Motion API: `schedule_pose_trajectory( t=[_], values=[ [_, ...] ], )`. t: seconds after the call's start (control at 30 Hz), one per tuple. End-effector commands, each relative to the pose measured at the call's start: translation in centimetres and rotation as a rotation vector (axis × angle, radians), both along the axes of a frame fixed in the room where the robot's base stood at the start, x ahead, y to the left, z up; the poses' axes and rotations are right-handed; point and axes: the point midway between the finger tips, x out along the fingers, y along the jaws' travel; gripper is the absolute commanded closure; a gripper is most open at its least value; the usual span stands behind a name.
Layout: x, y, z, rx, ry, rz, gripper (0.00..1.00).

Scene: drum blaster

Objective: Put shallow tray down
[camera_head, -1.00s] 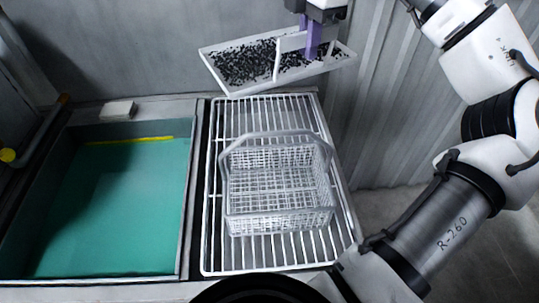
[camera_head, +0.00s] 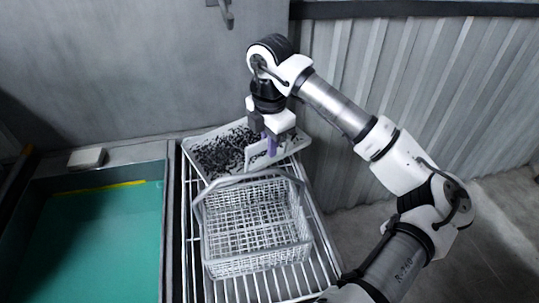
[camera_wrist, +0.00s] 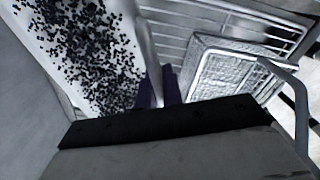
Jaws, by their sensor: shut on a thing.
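The shallow tray (camera_head: 193,160) is white and holds many small black pieces. In the head view it is at the back end of the wire rack (camera_head: 186,215), behind the basket.
A grey wire basket (camera_head: 255,262) with a raised handle stands on the rack just in front of the tray. It also shows in the wrist view (camera_wrist: 235,68). A teal-bottomed basin (camera_head: 85,240) lies to the left. A wall rises behind, and ribbed panels stand to the right.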

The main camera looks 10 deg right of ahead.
Motion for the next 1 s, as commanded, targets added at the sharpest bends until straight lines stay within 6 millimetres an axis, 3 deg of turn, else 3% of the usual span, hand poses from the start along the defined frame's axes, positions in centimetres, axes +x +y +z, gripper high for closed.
schedule_pose_trajectory(
  t=[0.27, 0.5, 0.9, 0.93, 1.0],
  values=[
    [0.0, 0.0, -1.6, 0.002, -0.004, 0.0, 1.0],
    [0.0, 0.0, -4.4, 0.002, -0.005, 0.0, 1.0],
    [0.1, 0.0, -5.0, 0.0, -0.005, 0.0, 1.0],
    [0.0, 0.0, -5.1, -0.001, -0.002, 0.0, 0.91],
    [0.0, 0.0, -5.1, -0.001, -0.001, 0.0, 0.82]
  ],
)
